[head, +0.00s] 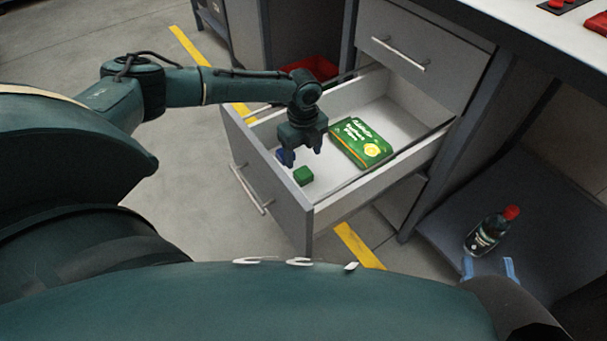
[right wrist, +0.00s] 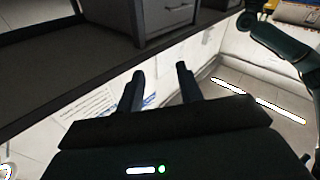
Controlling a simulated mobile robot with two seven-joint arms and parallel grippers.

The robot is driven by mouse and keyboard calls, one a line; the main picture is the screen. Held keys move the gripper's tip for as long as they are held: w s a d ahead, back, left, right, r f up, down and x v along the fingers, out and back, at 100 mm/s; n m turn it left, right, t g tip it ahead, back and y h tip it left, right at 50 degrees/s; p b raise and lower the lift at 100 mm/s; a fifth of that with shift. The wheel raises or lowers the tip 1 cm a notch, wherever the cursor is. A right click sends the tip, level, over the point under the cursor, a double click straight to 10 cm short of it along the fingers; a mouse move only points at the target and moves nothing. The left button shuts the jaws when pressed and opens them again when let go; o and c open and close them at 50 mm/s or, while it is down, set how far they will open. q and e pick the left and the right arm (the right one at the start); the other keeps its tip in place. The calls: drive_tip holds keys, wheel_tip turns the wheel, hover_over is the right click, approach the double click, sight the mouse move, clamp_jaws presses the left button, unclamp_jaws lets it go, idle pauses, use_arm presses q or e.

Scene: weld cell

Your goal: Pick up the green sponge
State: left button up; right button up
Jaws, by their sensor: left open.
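The green sponge (head: 303,175) is a small green block in the open drawer (head: 332,211), near its front left corner. My left gripper (head: 302,156) points down into the drawer, open, with its fingers just above and behind the sponge in the head view. It does not appear to hold anything. My right gripper (right wrist: 160,80) has its two fingers apart with nothing between them in the right wrist view. Its bluish fingertips seem to show in the head view (head: 489,268) at the lower right. The sponge is not seen in the right wrist view.
A green and yellow packet (head: 361,142) lies in the drawer right of my left gripper. A small blue thing (head: 281,155) shows beside the left finger. A bottle with a red cap (head: 489,232) lies on the low shelf. A closed drawer (head: 415,50) is above.

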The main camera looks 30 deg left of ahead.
use_arm(q)
drive_tip(key=shift+f, duration=0.95)
wheel_tip(320, 180, down, 5)
drive_tip(key=b, duration=0.3)
drive_tip(key=shift+f, duration=0.15)
use_arm(e)
drive_tip(key=shift+w+a+m+t+y, duration=0.15)
drive_tip(key=shift+a+m+t+y, duration=0.15)
drive_tip(key=shift+m, duration=0.1)
use_arm(q)
drive_tip(key=shift+c, duration=0.3)
drive_tip(key=shift+s, duration=0.1)
drive_tip(key=c, duration=1)
use_arm(e)
drive_tip(key=shift+r, duration=0.1)
